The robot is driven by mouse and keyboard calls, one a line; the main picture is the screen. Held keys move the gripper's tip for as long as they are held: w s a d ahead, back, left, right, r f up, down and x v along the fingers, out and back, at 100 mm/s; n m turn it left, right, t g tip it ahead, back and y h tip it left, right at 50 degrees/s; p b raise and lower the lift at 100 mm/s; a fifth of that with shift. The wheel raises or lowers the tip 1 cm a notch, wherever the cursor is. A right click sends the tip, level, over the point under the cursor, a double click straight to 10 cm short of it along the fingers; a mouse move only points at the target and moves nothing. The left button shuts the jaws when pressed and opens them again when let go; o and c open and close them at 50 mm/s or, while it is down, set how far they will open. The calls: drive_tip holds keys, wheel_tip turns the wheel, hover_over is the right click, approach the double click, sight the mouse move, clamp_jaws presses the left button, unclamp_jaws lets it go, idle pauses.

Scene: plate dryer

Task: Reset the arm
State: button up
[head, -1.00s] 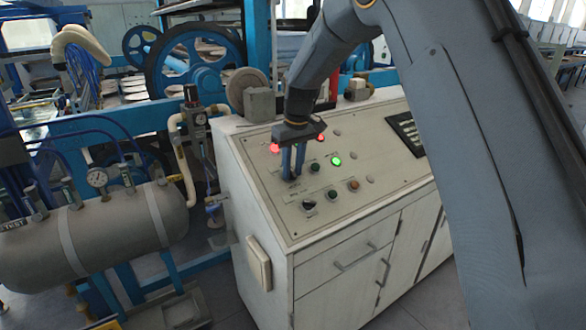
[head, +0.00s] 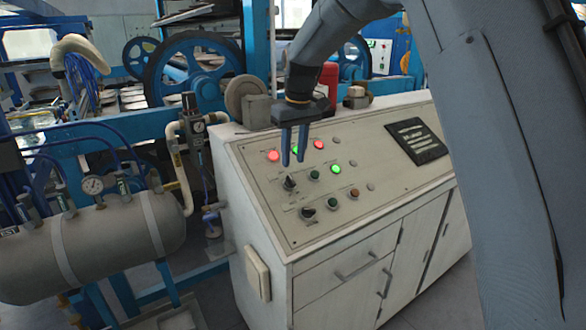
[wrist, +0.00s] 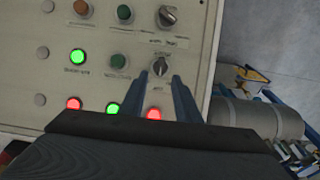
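My gripper (head: 294,161) hangs over the sloped control panel (head: 385,178), pointing down. Its two blue-grey fingers are apart with nothing between them. In the wrist view the gripper (wrist: 159,76) also shows a gap between its fingers. The upper black rotary knob (head: 289,183) stands just below the fingertips, apart from them; in the wrist view this knob (wrist: 160,66) appears between and beyond the tips. A second rotary knob (head: 308,213) is nearer the panel's front edge. A lit green lamp (head: 295,150) is partly hidden behind the fingers.
Red lamps (head: 273,156) and a lit green button (head: 336,169) are on the panel. A dark keypad plate (head: 416,141) is at right. A grey tank (head: 90,240) with gauges and pipes stands left. A blue machine with a large wheel (head: 195,70) is behind.

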drive_tip(key=shift+r, duration=0.4)
drive_tip(key=s+d+f+m, duration=0.2)
drive_tip(key=s+d+f, duration=0.2)
drive_tip(key=s, duration=0.7)
drive_tip(key=s+d+f+m, duration=0.2)
drive_tip(key=s+d+f, duration=0.3)
drive_tip(key=s+d, duration=0.4)
drive_tip(key=s+d+f+m, duration=0.2)
drive_tip(key=s+d+f, duration=0.2)
drive_tip(key=s+d, duration=0.3)
drive_tip(key=s, duration=0.5)
drive_tip(key=shift+s+f+m+h, duration=0.3)
drive_tip(key=shift+s+m+h, duration=0.1)
